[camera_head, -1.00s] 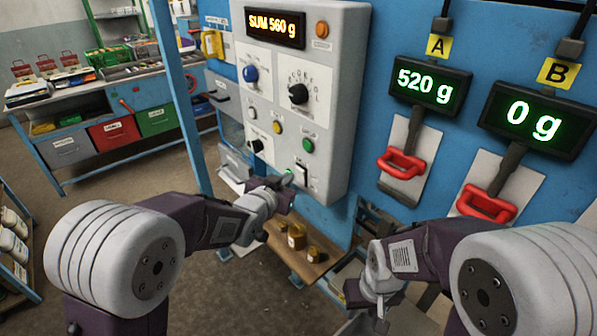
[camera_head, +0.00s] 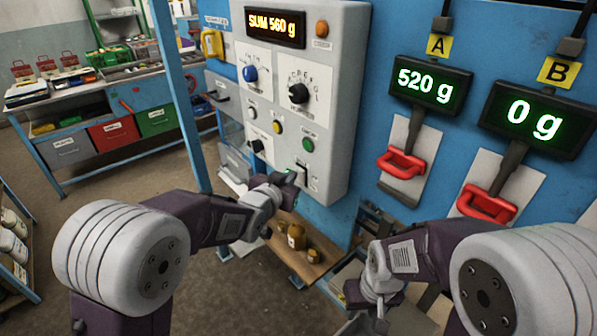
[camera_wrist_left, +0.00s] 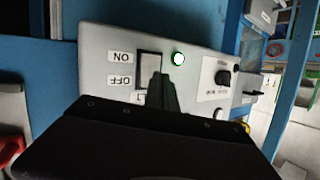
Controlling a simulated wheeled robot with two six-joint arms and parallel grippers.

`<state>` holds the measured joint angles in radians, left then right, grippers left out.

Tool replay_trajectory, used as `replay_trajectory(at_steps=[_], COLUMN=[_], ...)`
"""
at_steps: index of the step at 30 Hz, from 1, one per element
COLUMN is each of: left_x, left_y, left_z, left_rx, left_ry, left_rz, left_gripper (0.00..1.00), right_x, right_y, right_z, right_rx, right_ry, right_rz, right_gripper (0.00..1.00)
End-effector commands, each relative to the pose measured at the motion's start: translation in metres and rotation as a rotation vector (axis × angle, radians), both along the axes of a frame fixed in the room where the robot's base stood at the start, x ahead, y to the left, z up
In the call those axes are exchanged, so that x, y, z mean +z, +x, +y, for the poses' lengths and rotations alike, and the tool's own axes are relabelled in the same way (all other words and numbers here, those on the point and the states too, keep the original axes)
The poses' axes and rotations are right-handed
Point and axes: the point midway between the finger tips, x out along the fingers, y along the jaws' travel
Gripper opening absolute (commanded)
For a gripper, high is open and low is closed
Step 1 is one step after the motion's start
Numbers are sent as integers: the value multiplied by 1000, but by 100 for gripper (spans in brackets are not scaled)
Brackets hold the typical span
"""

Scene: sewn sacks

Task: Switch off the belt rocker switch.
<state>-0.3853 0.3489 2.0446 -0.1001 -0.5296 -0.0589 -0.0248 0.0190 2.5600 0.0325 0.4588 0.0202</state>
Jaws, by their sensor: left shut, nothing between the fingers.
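The belt rocker switch (camera_head: 302,173) sits low on the front of the grey control box (camera_head: 345,100). In the left wrist view the pale rocker (camera_wrist_left: 149,66) in its dark frame stands beside the ON and OFF labels. My left gripper (camera_head: 289,181) is at the lower part of the box, right by the switch. In the wrist view its shut, empty fingers (camera_wrist_left: 161,92) cover the rocker's lower part, on the OFF side. I cannot tell whether they touch it.
Knobs and buttons sit above the switch, including a blue knob (camera_head: 250,73) and a green button (camera_head: 308,145). A wooden shelf (camera_head: 310,268) with small brown jars is below. Two scale displays (camera_head: 428,86) and red handles (camera_head: 401,164) are on the blue wall to the right.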

Motion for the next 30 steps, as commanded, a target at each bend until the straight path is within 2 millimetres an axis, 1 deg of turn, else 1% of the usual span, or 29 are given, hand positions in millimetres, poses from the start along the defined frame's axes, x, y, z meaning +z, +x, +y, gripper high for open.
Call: replay_trajectory(at_steps=[19,30], left_x=[0,-1], left_y=[2,-7], left_z=[-3,10], left_rx=[0,1], left_ry=[0,-1], left_rz=[0,-1], left_gripper=[0,0], right_x=[-1,-8], right_y=[0,0], right_z=[0,0], right_rx=[0,0], right_ry=[0,0], right_rz=[0,0], right_gripper=[36,36])
